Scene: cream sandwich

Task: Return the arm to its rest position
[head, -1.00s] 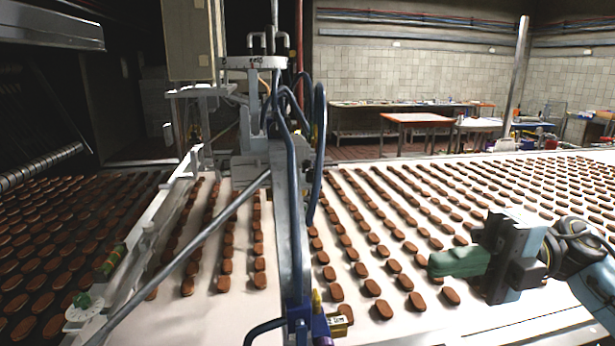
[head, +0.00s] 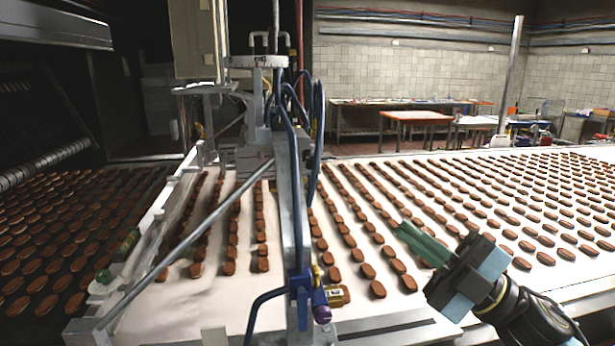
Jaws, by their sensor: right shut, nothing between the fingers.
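My right gripper (head: 410,234) shows at the lower right of the head view. Its green fingers are together with nothing between them. They point up and to the left, over the white conveyor belt (head: 395,318). The arm comes in from the bottom right corner. Rows of brown oval cream sandwiches (head: 368,271) lie on the belt near and behind the fingers. I cannot tell how high the fingers are above them. My left gripper is not in view.
A metal machine frame with blue hoses (head: 301,200) stands across the belt left of my right gripper. A diagonal metal bar (head: 185,245) crosses the left part. Orange-edged tables (head: 415,116) stand far behind. Dark belt with more sandwiches (head: 60,235) lies left.

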